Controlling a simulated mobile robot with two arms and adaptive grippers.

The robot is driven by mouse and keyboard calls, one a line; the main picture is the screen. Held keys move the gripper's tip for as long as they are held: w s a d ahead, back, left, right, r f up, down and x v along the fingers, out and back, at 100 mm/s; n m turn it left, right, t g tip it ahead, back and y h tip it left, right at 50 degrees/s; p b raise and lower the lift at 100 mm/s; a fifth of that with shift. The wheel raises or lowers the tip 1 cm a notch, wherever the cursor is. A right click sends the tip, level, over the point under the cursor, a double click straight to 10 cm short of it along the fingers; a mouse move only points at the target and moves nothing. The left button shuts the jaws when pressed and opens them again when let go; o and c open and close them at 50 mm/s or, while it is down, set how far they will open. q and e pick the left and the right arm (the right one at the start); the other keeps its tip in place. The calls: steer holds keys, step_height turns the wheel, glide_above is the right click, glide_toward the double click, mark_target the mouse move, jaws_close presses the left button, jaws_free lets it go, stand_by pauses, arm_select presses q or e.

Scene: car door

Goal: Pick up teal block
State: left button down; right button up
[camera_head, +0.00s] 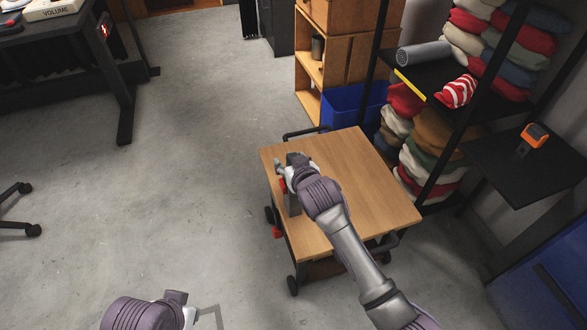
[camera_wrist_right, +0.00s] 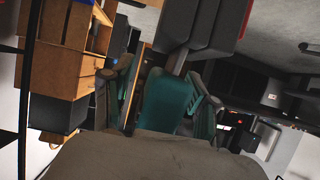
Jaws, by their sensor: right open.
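In the head view my right gripper (camera_head: 289,164) is over the left part of a wooden cart top (camera_head: 365,180). In the right wrist view its jaws (camera_wrist_right: 160,90) are open. A teal surface (camera_wrist_right: 166,98), likely the teal block, shows between the fingers there; I cannot tell whether they touch it. No teal block can be made out in the head view, where the wrist and gripper cover part of the top. A grey upright block (camera_head: 293,204) stands beside my right wrist. My left wrist (camera_head: 145,312) shows at the bottom edge, its fingers unclear.
Small red pieces (camera_head: 277,232) show at the cart's left edge. A blue bin (camera_head: 350,106) and a black rack with folded cloths (camera_head: 430,140) stand behind the cart. A dark desk (camera_head: 65,45) is at upper left.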

jaws_close()
stand_by(0.3)
steer(key=shift+r, duration=0.15)
